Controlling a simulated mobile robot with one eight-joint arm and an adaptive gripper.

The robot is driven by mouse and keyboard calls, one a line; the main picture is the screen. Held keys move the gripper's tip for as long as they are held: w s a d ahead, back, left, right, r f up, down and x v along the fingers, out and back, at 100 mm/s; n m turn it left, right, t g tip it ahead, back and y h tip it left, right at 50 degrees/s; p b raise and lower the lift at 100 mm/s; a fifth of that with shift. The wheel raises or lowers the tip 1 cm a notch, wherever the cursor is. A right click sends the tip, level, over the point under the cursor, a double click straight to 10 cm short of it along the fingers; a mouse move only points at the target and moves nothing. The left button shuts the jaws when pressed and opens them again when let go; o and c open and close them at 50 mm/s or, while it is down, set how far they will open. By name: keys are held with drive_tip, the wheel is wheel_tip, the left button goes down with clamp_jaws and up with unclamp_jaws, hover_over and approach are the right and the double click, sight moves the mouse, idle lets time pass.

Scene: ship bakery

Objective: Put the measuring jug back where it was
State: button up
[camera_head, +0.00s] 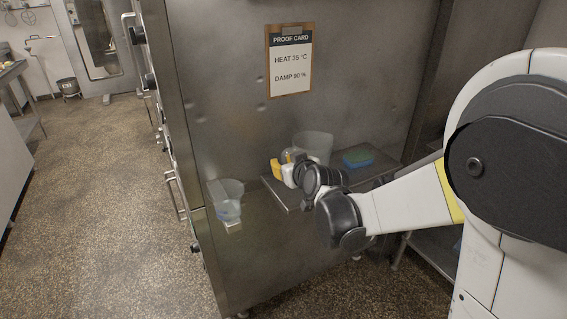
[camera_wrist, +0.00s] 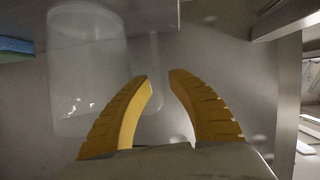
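A large clear jug (camera_head: 314,145) stands upright on a small steel shelf (camera_head: 285,196) on the side of a steel cabinet. In the wrist view, which looks upside down, the jug (camera_wrist: 88,70) is at the left, with a pale upright strip that looks like its handle (camera_wrist: 157,50) beside it. My gripper (camera_head: 282,163) is in front of the jug at its left side. Its yellow fingers (camera_wrist: 160,80) are open and spread, with the strip showing between their tips. I cannot tell whether they touch it. My wrist hides the jug's lower part in the head view.
A blue-green sponge (camera_head: 357,159) lies on the shelf to the right of the jug. A smaller clear vessel with bluish contents (camera_head: 228,207) sits on a bracket at the cabinet's left. A proof card (camera_head: 290,61) hangs above. Open floor (camera_head: 90,200) lies to the left.

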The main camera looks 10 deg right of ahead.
drive_tip(key=shift+r, duration=0.15)
drive_tip(key=shift+s+r+p, duration=0.15)
drive_tip(key=shift+s+p, duration=0.1)
drive_tip(key=shift+p, duration=0.05)
drive_tip(key=s+d+r+m+g+h+p, duration=0.1)
drive_tip(key=s+d+g, duration=0.2)
drive_tip(key=s, duration=1.3)
drive_tip(key=s+d+r+m+g+h+p, duration=0.1)
drive_tip(key=s+d+m+g+p, duration=0.1)
drive_tip(key=s, duration=1.4)
drive_tip(key=shift+s+d+r+g+h+p, duration=0.3)
drive_tip(key=shift+d+g, duration=0.25)
drive_tip(key=shift+g, duration=0.15)
